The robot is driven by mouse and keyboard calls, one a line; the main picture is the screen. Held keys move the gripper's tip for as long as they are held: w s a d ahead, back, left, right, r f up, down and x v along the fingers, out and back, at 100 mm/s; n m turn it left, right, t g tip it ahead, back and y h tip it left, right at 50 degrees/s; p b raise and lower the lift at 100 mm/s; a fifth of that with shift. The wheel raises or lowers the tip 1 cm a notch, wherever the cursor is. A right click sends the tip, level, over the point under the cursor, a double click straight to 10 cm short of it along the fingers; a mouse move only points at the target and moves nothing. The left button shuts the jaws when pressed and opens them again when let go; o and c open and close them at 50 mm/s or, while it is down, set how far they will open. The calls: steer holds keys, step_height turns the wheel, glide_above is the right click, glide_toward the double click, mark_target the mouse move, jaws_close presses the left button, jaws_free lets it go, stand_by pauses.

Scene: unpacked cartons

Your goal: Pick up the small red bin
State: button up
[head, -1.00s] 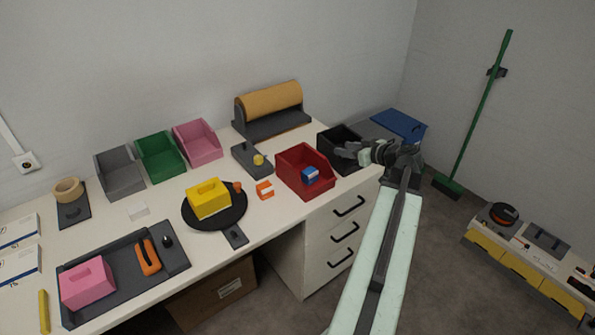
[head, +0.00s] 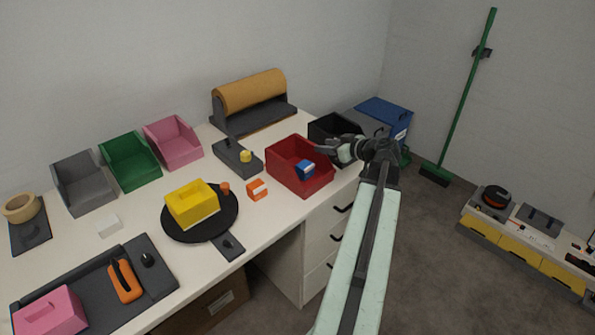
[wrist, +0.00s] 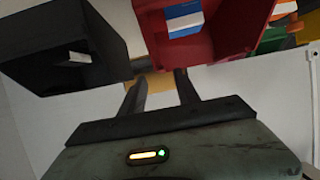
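The small red bin (head: 284,168) stands on the white desk near its right end, with a small blue-and-white box (head: 305,168) inside it. My gripper (head: 324,150) is at the red bin's right side, level with its upper part and close to it. In the wrist view my gripper (wrist: 158,84) has its two fingers apart with nothing between them. The red bin (wrist: 228,35) lies beyond the fingertips, up and to the right there. Whether a finger touches the bin cannot be told.
A black bin (head: 325,125) stands just right of the red bin, partly behind my gripper. An orange box (head: 257,190), a yellow bin (head: 190,207) on a black turntable and a paper roll (head: 250,90) are to the left. Drawers are below the desk.

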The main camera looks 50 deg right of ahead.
mark_target(314, 144)
steer(key=b+x, duration=0.2)
steer(key=x, duration=0.5)
jaws_close()
stand_by(1.3)
